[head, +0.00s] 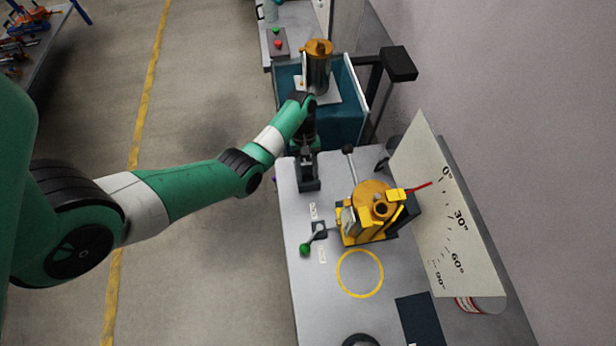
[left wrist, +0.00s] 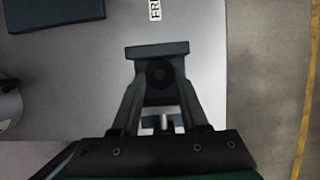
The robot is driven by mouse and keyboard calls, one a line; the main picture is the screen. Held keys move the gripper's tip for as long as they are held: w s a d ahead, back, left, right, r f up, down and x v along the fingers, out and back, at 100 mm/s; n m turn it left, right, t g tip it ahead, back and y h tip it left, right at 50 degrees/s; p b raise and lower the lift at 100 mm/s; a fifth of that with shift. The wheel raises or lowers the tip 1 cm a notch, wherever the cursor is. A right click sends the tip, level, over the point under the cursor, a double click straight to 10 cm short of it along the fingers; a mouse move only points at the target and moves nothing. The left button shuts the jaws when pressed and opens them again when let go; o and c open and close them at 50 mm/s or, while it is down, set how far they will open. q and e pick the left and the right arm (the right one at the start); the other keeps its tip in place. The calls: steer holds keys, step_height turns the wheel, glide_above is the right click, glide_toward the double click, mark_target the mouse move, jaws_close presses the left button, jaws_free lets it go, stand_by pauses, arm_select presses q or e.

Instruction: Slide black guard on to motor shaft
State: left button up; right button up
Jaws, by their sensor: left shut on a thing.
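My left gripper (head: 308,172) is over the far left part of the grey bench, beyond the yellow fixture. In the left wrist view its fingers (left wrist: 158,85) close on a dark piece, the black guard (left wrist: 158,50), with a flat bar end and a round dark spot. The guard shows in the head view as a dark block (head: 308,184) low over the bench; whether it touches the bench is unclear. A silver pin (left wrist: 163,122) shows between the fingers, nearer the wrist. I cannot make out the motor shaft for certain. My right gripper is not in view.
A bronze round body (head: 372,196) sits in a yellow fixture, with a red rod (head: 418,188) at right. A green-knobbed lever (head: 305,248), yellow ring (head: 360,274) and angle board (head: 436,205) are nearby. An orange-topped cylinder (head: 318,70) stands beyond the bench.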

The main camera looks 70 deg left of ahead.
mark_target(307, 175)
arm_select(q)
jaws_close()
steer(key=shift+r+p, duration=0.35)
steer(key=shift+r, duration=0.2)
step_height(307, 175, up, 9)
steer(key=p, duration=0.7)
steer(key=shift+p, duration=0.4)
